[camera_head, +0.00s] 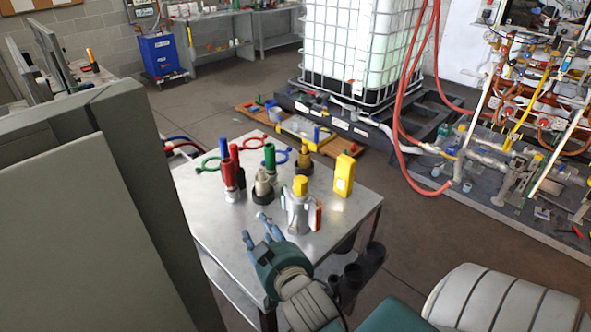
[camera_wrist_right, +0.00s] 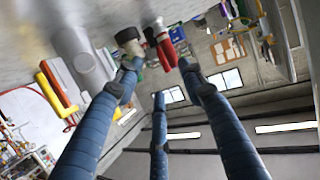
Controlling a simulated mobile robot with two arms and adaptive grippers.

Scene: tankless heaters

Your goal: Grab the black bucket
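No thing is plainly a black bucket. Dark cup-like holders (camera_head: 352,276) hang at the right front side of the metal table (camera_head: 225,240), and I cannot tell whether one of them is the bucket. My right gripper (camera_head: 260,222) is over the table's front edge, its blue fingers pointing toward the fittings on top. In the right wrist view its three fingers (camera_wrist_right: 158,72) are spread apart with nothing between them. My left gripper is not in view.
On the table stand red (camera_head: 229,172), green (camera_head: 269,158) and grey-yellow (camera_head: 299,207) fittings and a yellow block (camera_head: 343,176). A grey panel (camera_head: 80,220) blocks the left. A caged white tank (camera_head: 365,50) and red hoses (camera_head: 402,120) are behind. Floor right of the table is clear.

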